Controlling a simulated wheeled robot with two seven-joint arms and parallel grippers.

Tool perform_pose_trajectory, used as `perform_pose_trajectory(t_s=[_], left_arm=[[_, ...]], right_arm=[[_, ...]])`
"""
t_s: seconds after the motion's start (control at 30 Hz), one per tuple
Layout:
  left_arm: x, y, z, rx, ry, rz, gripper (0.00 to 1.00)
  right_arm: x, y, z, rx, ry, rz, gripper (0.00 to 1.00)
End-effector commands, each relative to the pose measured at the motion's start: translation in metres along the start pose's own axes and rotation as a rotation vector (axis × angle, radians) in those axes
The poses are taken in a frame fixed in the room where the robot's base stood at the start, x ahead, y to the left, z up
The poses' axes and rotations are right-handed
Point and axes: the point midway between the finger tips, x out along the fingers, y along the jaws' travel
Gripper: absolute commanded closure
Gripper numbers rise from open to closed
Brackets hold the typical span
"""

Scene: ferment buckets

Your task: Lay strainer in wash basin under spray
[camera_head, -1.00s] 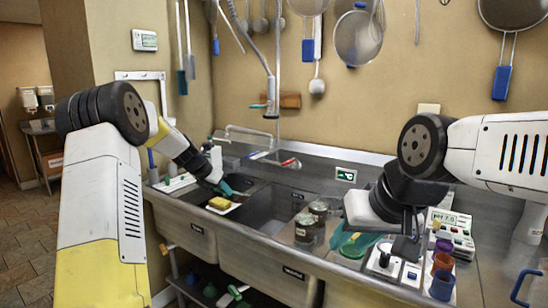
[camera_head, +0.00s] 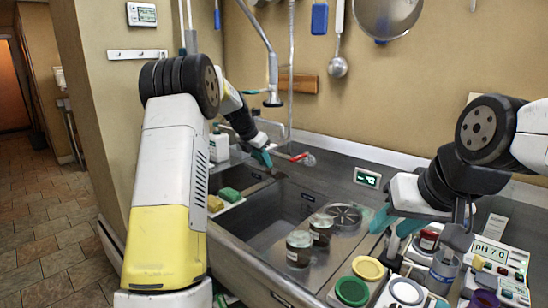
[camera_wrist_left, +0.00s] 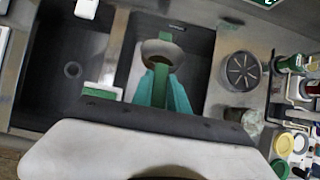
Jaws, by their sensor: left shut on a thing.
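My left gripper (camera_head: 264,158) is over the back of the sink, its teal fingers shut. In the left wrist view the fingers (camera_wrist_left: 163,88) hold what looks like the strainer (camera_wrist_left: 160,54), with a rounded grey bowl and a green strip; it is above the right-hand basin. The strainer is not clear in the head view. The wash basin (camera_head: 284,222) is a dark, deep steel sink. The spray head (camera_head: 273,99) hangs above and behind it on a grey hose. My right gripper (camera_head: 396,228) is over the right counter, its teal fingers apart and seemingly empty.
Sponges (camera_head: 229,195) sit on a white tray at the basin's left. A red-handled item (camera_head: 301,157) shows behind the sink. Coloured lids and a pH meter (camera_head: 495,252) crowd the right counter.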

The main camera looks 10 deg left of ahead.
Motion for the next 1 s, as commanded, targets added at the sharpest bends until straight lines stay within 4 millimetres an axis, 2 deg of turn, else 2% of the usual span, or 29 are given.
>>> perform_pose_trajectory(t_s=[1.0], left_arm=[[0.115,-0.001,-0.069,-0.001,0.002,-0.002,1.0]], right_arm=[[0.0,0.0,0.0,0.0,0.0,0.0,0.64]])
